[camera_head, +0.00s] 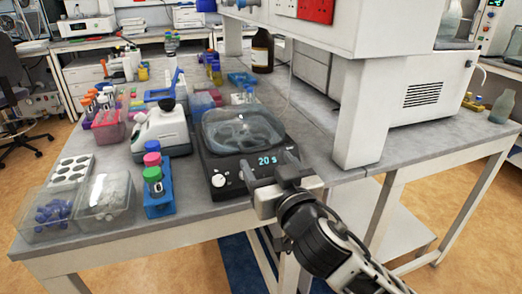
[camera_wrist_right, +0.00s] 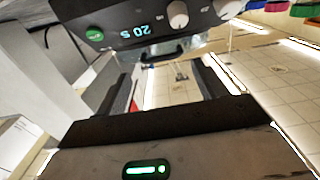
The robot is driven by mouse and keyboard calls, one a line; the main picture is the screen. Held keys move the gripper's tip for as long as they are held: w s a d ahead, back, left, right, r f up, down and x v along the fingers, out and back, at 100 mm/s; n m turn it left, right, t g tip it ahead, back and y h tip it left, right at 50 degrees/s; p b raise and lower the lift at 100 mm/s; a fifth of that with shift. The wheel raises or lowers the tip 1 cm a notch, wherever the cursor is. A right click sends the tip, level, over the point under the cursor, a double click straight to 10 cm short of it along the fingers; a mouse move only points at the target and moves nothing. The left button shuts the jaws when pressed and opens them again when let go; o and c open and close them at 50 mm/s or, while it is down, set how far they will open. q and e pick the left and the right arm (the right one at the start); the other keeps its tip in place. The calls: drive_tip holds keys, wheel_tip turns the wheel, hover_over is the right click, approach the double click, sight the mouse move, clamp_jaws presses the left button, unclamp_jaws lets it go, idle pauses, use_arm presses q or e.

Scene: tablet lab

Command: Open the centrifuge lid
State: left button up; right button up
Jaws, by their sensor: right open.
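The centrifuge (camera_head: 220,165) is a black box near the table's front edge, with a lit "20 s" display and a silver knob. Its clear, domed lid (camera_head: 243,128) is down over the top. In the right wrist view the centrifuge's front panel (camera_wrist_right: 140,28) shows upside down, with a dark handle (camera_wrist_right: 165,54) at its edge, in line with the gap between my fingers. My right gripper (camera_head: 269,166) is open and empty at the centrifuge's front right corner; its open fingers (camera_wrist_right: 168,85) also show in the wrist view. Whether they touch anything is unclear. My left gripper is out of view.
Left of the centrifuge stand a blue rack (camera_head: 159,203) with capped tubes, a white device (camera_head: 160,132) and clear bins (camera_head: 106,197). A white shelf post (camera_head: 362,115) rises on the right. A brown bottle (camera_head: 262,50) stands behind. Bare tabletop lies right of the centrifuge.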

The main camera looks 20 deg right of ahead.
sight(259, 151)
drive_tip(key=shift+w+a, duration=0.1)
drive_tip(key=shift+w, duration=2.3)
